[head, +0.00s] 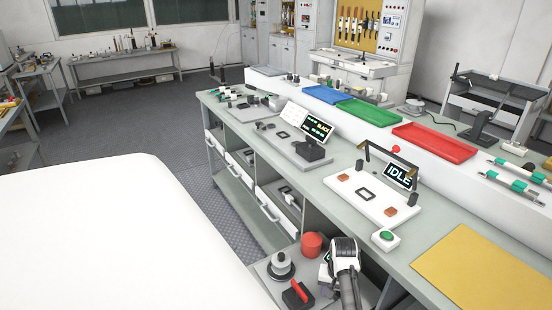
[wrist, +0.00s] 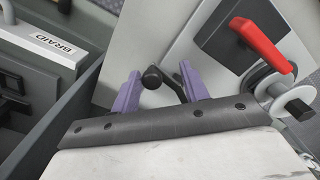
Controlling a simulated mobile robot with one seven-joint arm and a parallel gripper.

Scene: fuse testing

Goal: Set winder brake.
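The winder unit is a grey plate (wrist: 205,50) at the lower middle of the head view. A red lever (wrist: 262,45) on a dark block stands on it, and it also shows in the head view (head: 299,291). Beside the lever is a flanged spool (wrist: 295,105). My gripper (wrist: 160,82) has two purple fingers spread apart over the plate. A black knob (wrist: 152,77) with a bent dark rod shows between the fingers, with a visible gap to the left finger. No label shows which part is the brake. The fingertips are hidden in the head view.
A drawer labelled BRAID (wrist: 52,45) is close on the left in the wrist view. A red cylinder (head: 312,245) and grey spool (head: 281,266) stand near my arm. The bench (head: 345,165) holds an IDLE display (head: 400,176) and a yellow mat (head: 480,265).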

